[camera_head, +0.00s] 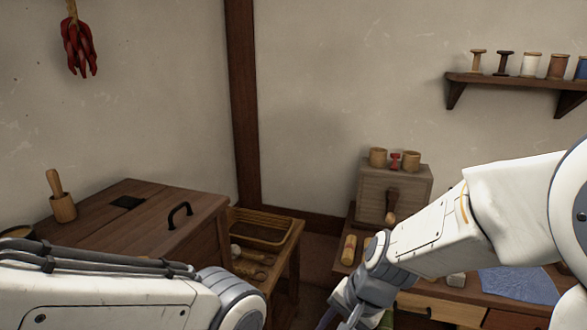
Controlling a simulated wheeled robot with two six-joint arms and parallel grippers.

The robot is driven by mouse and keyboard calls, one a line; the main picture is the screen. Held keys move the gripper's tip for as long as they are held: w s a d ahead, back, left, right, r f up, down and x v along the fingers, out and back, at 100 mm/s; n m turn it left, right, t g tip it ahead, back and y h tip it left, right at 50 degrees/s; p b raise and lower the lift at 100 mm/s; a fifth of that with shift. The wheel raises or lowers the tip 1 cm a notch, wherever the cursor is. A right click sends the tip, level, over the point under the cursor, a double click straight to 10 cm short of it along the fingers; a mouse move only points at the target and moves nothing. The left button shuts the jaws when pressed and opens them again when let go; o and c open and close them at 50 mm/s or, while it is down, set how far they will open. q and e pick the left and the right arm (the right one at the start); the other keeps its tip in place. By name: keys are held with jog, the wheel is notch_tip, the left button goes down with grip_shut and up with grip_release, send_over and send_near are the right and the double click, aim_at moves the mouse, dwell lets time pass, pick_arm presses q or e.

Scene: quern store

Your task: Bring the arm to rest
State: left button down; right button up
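My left arm (130,298) comes in low from the left and runs across the bottom edge. Its gripper is out of view below. My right arm (440,232) reaches in from the right, pointing down and to the left. Its gripper (340,315) shows only in part at the bottom edge, in front of the right-hand table. Its fingertips are cut off, so I cannot tell whether it is open or shut.
A wooden chest (150,222) with a black handle stands left, bearing a mortar (64,208). A wicker tray (262,232) sits on a small table. A wooden box (425,180) stands behind my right arm. A shelf (520,82) holds spools.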

jog(key=s+d+f+n+h, duration=0.25)
jog(key=d+n, duration=0.45)
jog(key=d, duration=0.4)
jog(key=s+a+r+n+g, duration=0.1)
jog(key=s+a+r+n, duration=0.25)
jog(key=s+a, duration=0.3)
jog(key=s+a+r+n+g, duration=0.1)
jog(key=s+a+r+n, duration=0.1)
jog(key=s+a+n, duration=0.35)
notch_tip(320, 180, up, 12)
jog(key=s+a+m+p, duration=0.1)
jog(key=p, duration=1.1)
jog(key=shift+s, duration=0.3)
jog(key=shift+a+r, duration=0.1)
